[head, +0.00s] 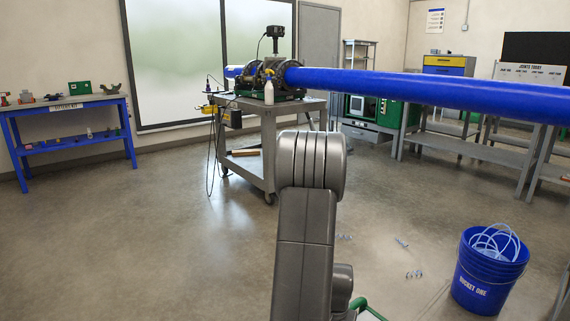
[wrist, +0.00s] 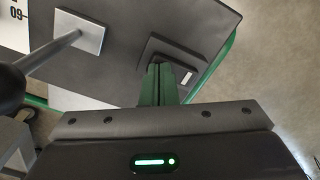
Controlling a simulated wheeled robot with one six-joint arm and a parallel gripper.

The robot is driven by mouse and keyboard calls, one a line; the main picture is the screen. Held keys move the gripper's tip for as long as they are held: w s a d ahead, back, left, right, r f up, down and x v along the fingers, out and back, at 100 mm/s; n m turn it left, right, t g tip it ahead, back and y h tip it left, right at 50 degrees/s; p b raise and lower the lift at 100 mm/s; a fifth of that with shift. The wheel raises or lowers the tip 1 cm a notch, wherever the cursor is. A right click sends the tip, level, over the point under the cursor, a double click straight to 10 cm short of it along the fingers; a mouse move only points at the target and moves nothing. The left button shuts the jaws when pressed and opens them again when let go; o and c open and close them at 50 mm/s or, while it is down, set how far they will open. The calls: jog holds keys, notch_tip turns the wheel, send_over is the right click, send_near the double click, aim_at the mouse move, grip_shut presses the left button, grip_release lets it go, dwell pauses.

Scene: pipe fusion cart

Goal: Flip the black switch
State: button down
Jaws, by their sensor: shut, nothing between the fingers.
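In the wrist view a dark raised switch plate (wrist: 180,55) sits on a grey panel, with a small pale mark on its right part. I cannot make out the black switch itself; my fingers cover part of the plate. My gripper (wrist: 160,68) is shut and empty, its green fingertips over the plate's lower left part. I cannot tell whether they touch it. In the head view my arm hides the gripper.
A lever on a square base (wrist: 92,30) stands left of the plate. In the head view a grey cart (head: 300,104) carries the fusion machine and a long blue pipe (head: 430,88). A blue bucket (head: 480,285) stands at right; small clear pieces lie on the floor.

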jog(key=shift+f, duration=0.2)
jog(key=shift+r+p, duration=2.7)
jog(key=shift+r, duration=0.85)
jog(key=shift+f, duration=0.1)
notch_tip(320, 180, down, 7)
jog(key=b, duration=0.5)
jog(key=shift+b, duration=0.35)
jog(key=shift+r, duration=0.2)
